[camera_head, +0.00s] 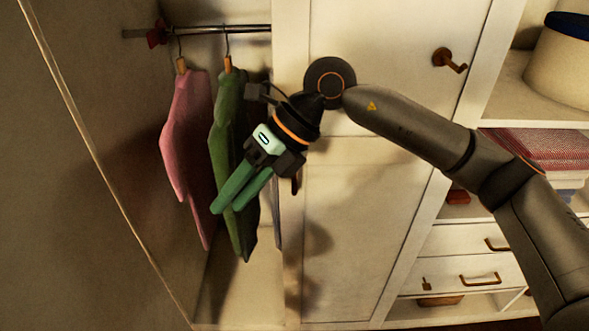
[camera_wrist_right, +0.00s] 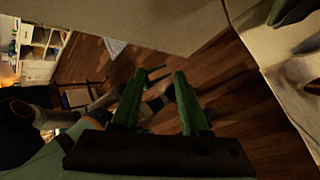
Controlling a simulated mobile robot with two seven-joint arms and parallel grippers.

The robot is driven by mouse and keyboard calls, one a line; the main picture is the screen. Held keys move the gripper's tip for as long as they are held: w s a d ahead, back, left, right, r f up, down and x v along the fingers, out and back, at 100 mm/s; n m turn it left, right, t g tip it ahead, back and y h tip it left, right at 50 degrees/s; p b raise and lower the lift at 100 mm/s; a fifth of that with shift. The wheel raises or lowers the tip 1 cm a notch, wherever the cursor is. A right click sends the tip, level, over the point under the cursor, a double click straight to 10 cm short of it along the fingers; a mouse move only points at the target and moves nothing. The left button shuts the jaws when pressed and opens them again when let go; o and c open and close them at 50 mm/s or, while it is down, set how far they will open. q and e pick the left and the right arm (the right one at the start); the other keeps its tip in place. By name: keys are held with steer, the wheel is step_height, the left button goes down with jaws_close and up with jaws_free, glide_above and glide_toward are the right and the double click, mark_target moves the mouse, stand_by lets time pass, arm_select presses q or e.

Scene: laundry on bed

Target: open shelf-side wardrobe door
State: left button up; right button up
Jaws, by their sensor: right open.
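The closed cream wardrobe door (camera_head: 365,215) stands in the middle of the head view, beside the open shelves. A brown handle (camera_head: 449,60) sits near its upper right edge. My right arm crosses in front of this door from the right. My right gripper (camera_head: 227,207) is open and empty, its green fingers pointing down and left in front of the hanging clothes, well left of the handle. In the right wrist view, the open fingers (camera_wrist_right: 160,75) have wooden floor behind them. My left gripper does not show.
A pink garment (camera_head: 187,140) and a green garment (camera_head: 232,170) hang from a rail in the open left section. A large panel (camera_head: 70,200) bounds the left. Right are shelves with a round box (camera_head: 560,65), folded red cloth (camera_head: 540,147) and drawers (camera_head: 460,272).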

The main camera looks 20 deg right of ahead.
steer(key=w+d+r+m+t+h, duration=0.1)
steer(key=w+d+r+t+h, duration=0.15)
steer(key=d, duration=0.45)
steer(key=w+d+r+m+t+h, duration=0.1)
steer(key=w+d+r+t+h, duration=0.2)
steer(key=d, duration=0.4)
steer(key=g+h, duration=0.1)
glide_above(295, 190)
steer(key=f, duration=1)
steer(key=shift+w+f, duration=0.3)
steer(key=shift+f, duration=0.1)
jaws_close()
steer(key=shift+d, duration=0.1)
